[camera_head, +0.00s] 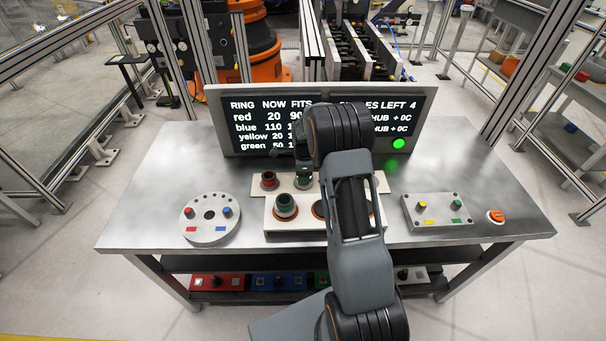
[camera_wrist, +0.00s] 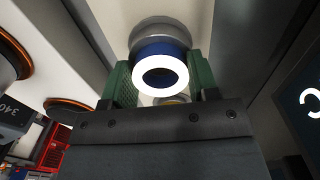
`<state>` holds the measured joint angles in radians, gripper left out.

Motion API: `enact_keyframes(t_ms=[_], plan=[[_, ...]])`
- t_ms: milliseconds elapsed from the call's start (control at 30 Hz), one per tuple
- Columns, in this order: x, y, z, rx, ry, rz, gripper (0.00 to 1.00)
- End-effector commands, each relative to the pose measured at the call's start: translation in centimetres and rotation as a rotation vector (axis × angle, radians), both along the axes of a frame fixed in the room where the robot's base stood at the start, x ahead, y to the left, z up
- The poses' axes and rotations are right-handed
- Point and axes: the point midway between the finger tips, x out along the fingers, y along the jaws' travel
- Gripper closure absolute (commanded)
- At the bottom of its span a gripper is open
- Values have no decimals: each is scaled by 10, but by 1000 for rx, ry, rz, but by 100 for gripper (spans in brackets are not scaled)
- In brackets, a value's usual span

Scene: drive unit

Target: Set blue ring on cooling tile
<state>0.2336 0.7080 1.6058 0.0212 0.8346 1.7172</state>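The blue ring (camera_wrist: 160,50) shows in the wrist view as a blue band with a bright white ring-shaped face and a grey collar behind it. My gripper (camera_wrist: 160,70) has its green-padded fingers against both sides of it, with no clear gap. In the head view my gripper (camera_head: 303,165) is over the back of the white block, partly behind my arm. The blue ring cannot be made out there. I cannot tell which surface is the cooling tile; my arm covers part of the block.
The white block (camera_head: 284,225) holds a red ring (camera_head: 268,181), a green ring (camera_head: 286,206) and orange-rimmed places. A round dial plate (camera_head: 210,232) is at left. A button panel (camera_head: 437,225) and an orange button (camera_head: 495,216) are at right. The screen (camera_head: 250,150) stands behind.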

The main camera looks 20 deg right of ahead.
Motion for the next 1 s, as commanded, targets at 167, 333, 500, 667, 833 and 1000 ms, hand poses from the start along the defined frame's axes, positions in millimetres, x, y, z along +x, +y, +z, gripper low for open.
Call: enact_keyframes(t_ms=[167,333,500,667,833,1000], plan=[[0,0,0,0,0,0,30],[0,0,0,0,0,0,20],[0,0,1,0,0,0,20],[1,0,12,-1,-2,0,20],[1,-1,43,-1,-5,0,20],[1,-1,76,-1,-3,0,20]])
